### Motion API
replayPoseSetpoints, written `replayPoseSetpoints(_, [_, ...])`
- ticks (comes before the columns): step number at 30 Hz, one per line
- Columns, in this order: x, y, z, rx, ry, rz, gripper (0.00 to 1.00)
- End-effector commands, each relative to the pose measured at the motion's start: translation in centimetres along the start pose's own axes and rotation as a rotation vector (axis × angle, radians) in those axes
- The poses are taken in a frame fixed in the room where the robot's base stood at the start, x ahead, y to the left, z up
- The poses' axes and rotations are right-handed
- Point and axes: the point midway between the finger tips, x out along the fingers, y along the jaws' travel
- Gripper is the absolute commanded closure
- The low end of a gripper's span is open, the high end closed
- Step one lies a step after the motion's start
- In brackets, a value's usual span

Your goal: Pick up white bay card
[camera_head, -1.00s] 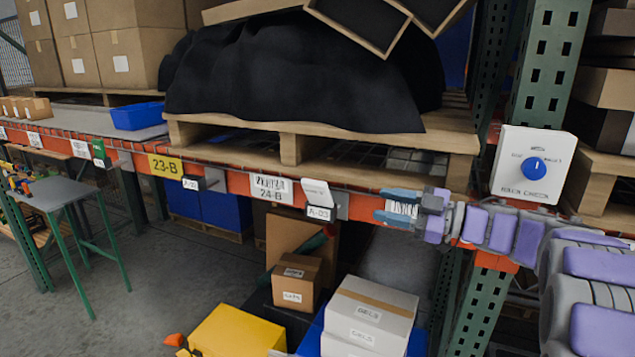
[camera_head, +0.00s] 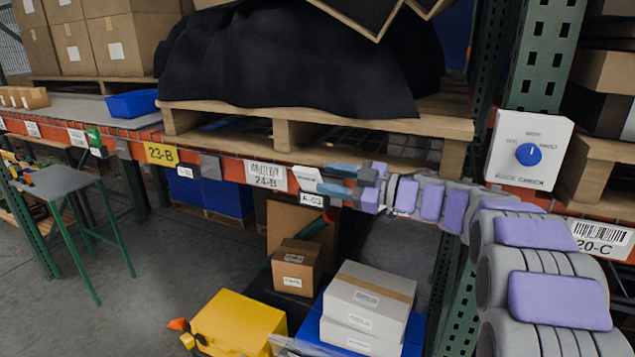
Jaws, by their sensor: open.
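The white bay card (camera_head: 305,179) stands tilted in a holder on the orange shelf beam, above a small A-03 label (camera_head: 312,199). My gripper (camera_head: 325,179) comes in from the right. Its two blue-grey fingers are open, one above the other, at the card's right edge. The fingers cover the card's right part and most of its holder. I cannot tell whether they touch the card.
The orange beam (camera_head: 223,168) carries a 24-B label (camera_head: 266,175) and a yellow 23-B label (camera_head: 161,154). A pallet (camera_head: 290,130) with a black-covered load sits above. Boxes (camera_head: 368,297) and a yellow case (camera_head: 238,325) stand below. A dial box (camera_head: 528,150) is at right.

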Motion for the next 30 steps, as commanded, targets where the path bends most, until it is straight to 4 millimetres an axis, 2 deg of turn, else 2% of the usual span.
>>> replayPoseSetpoints(7, [4.0,-0.9,-0.3,-0.003,-0.004,-0.013,0.55])
replayPoseSetpoints(11, [5.4,-0.8,-0.1,-0.001,-0.003,-0.012,0.55])
replayPoseSetpoints(15, [5.7,-0.4,-0.1,0.001,0.002,-0.006,0.55])
replayPoseSetpoints(23, [5.0,-0.1,0.0,0.002,0.004,-0.002,0.55])
replayPoseSetpoints(30, [6.3,-0.6,-0.1,-0.001,-0.002,-0.007,0.77])
